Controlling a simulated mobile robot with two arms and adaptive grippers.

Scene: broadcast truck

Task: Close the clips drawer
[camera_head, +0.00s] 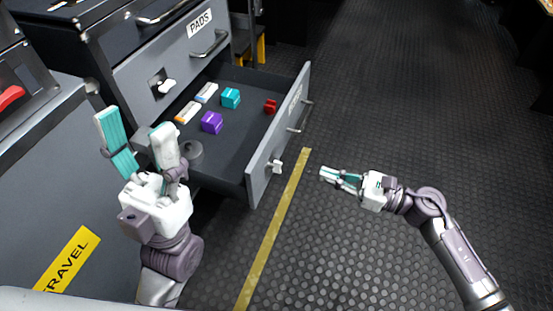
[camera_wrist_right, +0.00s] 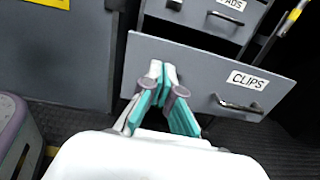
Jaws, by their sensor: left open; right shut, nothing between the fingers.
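The clips drawer (camera_head: 278,137) is pulled out from the grey cabinet in the head view. Its front, with the CLIPS label and a bar handle, shows in the right wrist view (camera_wrist_right: 190,76). Inside lie a teal block (camera_head: 230,98), a purple block (camera_head: 211,122), a small red piece (camera_head: 270,106) and two flat white pieces with coloured edges. My right gripper (camera_head: 324,174) is shut and empty, in front of the drawer's face and apart from it in the head view. My left gripper (camera_head: 132,130) is open and empty, left of the drawer, near the cabinet's side.
The PADS drawer (camera_head: 180,62) above is shut. A grey cabinet marked TRAVEL (camera_head: 50,195) stands at the left. A yellow floor stripe (camera_head: 273,235) runs in front of the drawer. The dark studded floor (camera_head: 420,110) at the right is clear.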

